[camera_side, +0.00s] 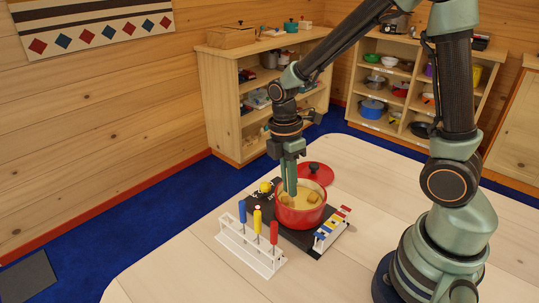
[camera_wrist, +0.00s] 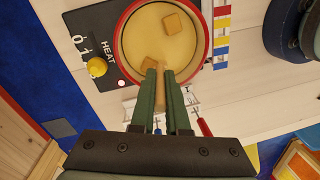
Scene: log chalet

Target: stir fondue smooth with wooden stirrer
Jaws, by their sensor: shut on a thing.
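A red pot (camera_side: 302,218) stands on a black hot plate (camera_side: 258,212) on the table. It holds pale yellow fondue (camera_wrist: 150,36), with two tan lumps (camera_wrist: 174,23) in it. In the side view, my gripper (camera_side: 290,186) points down over the pot's left part. In the wrist view, my gripper (camera_wrist: 161,75) is shut on the wooden stirrer (camera_wrist: 161,92), a tan strip between the fingers. The stirrer's lower end is hidden by the fingers, so I cannot tell how deep it reaches. A yellow heat knob (camera_wrist: 97,67) is beside the pot.
A white rack (camera_side: 250,252) with blue, yellow and red handled forks stands in front of the pot. A red lid (camera_side: 316,174) lies behind it. A colour-striped strip (camera_side: 330,230) is to its right. The table's left front is clear. Shelves stand behind.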

